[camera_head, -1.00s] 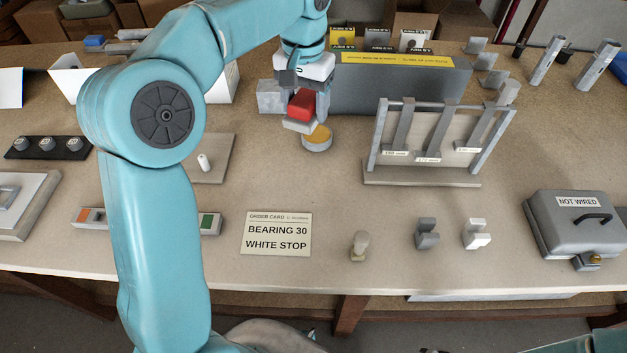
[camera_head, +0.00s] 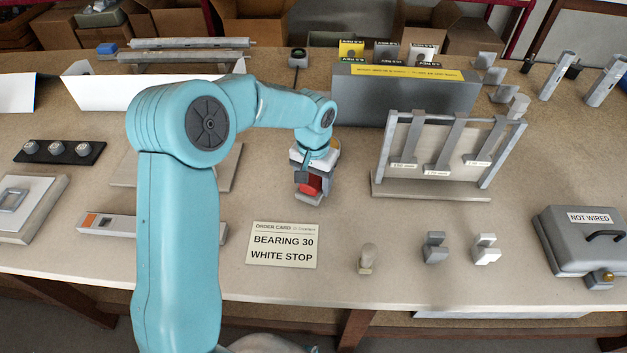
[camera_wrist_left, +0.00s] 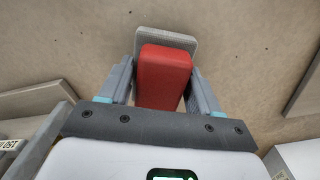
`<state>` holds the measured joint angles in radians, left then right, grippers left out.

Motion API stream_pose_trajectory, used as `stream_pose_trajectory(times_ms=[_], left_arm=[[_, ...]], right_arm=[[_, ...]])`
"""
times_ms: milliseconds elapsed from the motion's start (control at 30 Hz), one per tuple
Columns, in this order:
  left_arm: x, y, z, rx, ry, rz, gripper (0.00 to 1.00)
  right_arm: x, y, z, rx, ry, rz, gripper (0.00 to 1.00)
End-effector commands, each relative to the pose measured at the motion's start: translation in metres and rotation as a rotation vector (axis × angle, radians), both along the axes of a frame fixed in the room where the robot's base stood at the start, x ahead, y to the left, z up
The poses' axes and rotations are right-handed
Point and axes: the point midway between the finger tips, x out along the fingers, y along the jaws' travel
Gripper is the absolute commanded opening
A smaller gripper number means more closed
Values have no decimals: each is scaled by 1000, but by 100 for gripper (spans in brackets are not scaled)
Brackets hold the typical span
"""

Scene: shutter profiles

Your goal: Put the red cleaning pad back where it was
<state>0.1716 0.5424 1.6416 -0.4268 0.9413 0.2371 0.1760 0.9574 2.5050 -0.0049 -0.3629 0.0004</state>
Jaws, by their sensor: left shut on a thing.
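The red cleaning pad (camera_head: 312,183) is a red block with a grey plate on its far end. My left gripper (camera_head: 309,187) is shut on it and holds it over the middle of the bench, behind the order card. In the left wrist view the red pad (camera_wrist_left: 163,78) sits between the two fingers of the gripper (camera_wrist_left: 161,85), with the grey plate (camera_wrist_left: 170,38) beyond it. The pad seems to be above the bench top, but the exact gap cannot be told. My right gripper is not in view.
The order card (camera_head: 283,245) lies in front. A rack with hanging grey profiles (camera_head: 437,150) stands to the right, before a long grey box (camera_head: 400,98).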

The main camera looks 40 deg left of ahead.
Motion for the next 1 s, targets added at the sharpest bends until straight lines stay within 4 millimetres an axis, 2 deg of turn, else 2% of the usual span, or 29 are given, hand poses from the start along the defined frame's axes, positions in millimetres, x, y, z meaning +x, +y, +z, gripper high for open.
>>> stream_pose_trajectory(times_ms=[467,500,567,833,933,1000], left_arm=[[0,0,-12,0,-1,0,30],[0,0,-11,0,-1,-1,73],[0,0,-10,0,-1,0,88],[0,0,-9,0,-1,0,88],[0,0,-2,0,-2,0,88],[1,0,6,1,-5,1,88]], right_arm=[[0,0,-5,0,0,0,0],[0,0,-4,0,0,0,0],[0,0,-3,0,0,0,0],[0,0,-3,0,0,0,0],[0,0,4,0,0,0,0],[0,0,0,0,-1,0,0]])
